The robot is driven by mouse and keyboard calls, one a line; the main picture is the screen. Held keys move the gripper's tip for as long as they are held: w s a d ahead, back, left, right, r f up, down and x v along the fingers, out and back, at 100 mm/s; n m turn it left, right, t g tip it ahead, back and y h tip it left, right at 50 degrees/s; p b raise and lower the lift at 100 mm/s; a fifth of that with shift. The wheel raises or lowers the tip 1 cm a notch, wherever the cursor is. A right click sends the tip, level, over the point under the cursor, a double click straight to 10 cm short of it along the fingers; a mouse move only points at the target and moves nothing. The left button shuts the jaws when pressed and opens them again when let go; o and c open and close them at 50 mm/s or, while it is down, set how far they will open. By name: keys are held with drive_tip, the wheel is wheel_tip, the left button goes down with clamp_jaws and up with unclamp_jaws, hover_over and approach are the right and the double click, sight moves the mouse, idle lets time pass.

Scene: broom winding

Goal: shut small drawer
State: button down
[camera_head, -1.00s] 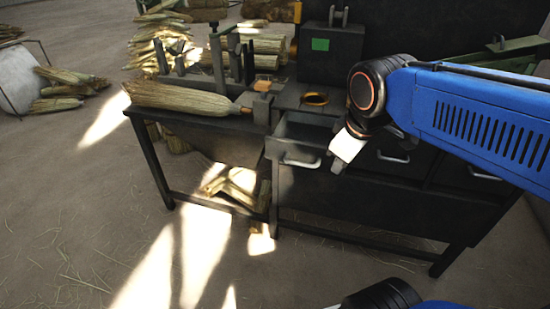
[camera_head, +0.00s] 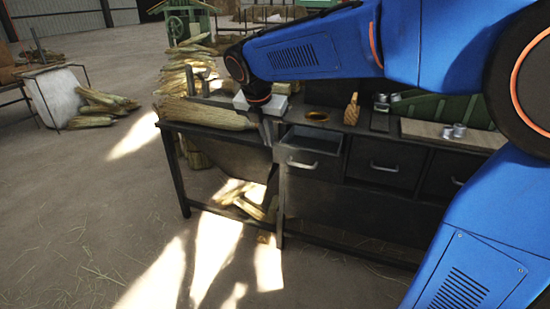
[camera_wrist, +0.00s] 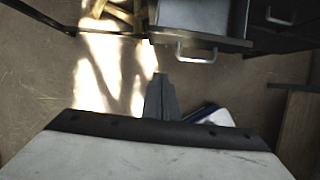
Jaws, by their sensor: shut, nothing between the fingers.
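The small drawer (camera_head: 308,150) is the leftmost in the dark workbench's row and stands pulled out, its inside showing from above. Its light bar handle (camera_head: 302,164) is on the front. In the wrist view the open drawer (camera_wrist: 205,18) is at the top right of centre, with its handle (camera_wrist: 197,54) below the front edge. My gripper (camera_head: 267,132) is shut and empty, pointing down just left of the drawer in the head view. In the wrist view the fingertips (camera_wrist: 160,82) are below and left of the handle, apart from it.
The workbench (camera_head: 340,215) has further shut drawers (camera_head: 387,167) to the right. A broom bundle (camera_head: 205,113) lies on the bench's left part. A brush (camera_head: 351,109) and small metal cups (camera_head: 453,131) stand on top. Straw bundles (camera_head: 240,197) lie beneath. The floor in front is clear.

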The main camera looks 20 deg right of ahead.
sight(277, 152)
drive_tip(key=x, duration=0.3)
drive_tip(key=w+x, duration=0.1)
drive_tip(key=x, duration=0.3)
drive_tip(key=d+x, duration=0.1)
drive_tip(key=x, duration=0.3)
drive_tip(key=shift+w+r, duration=0.4)
drive_tip(key=shift+r, duration=0.05)
drive_tip(key=shift+w+d, duration=0.4)
drive_tip(key=shift+w, duration=0.15)
drive_tip(key=w+d, duration=0.3)
drive_tip(key=w, duration=0.1)
drive_tip(key=w+d, duration=0.3)
drive_tip(key=w, duration=0.1)
drive_tip(key=w+d, duration=0.3)
drive_tip(key=w, duration=0.2)
drive_tip(key=shift+w+d, duration=0.1)
drive_tip(key=shift+d, duration=0.2)
drive_tip(key=shift+w+d+r, duration=0.1)
drive_tip(key=shift+w+d, duration=0.15)
drive_tip(key=shift+w, duration=0.15)
drive_tip(key=shift+r, duration=0.1)
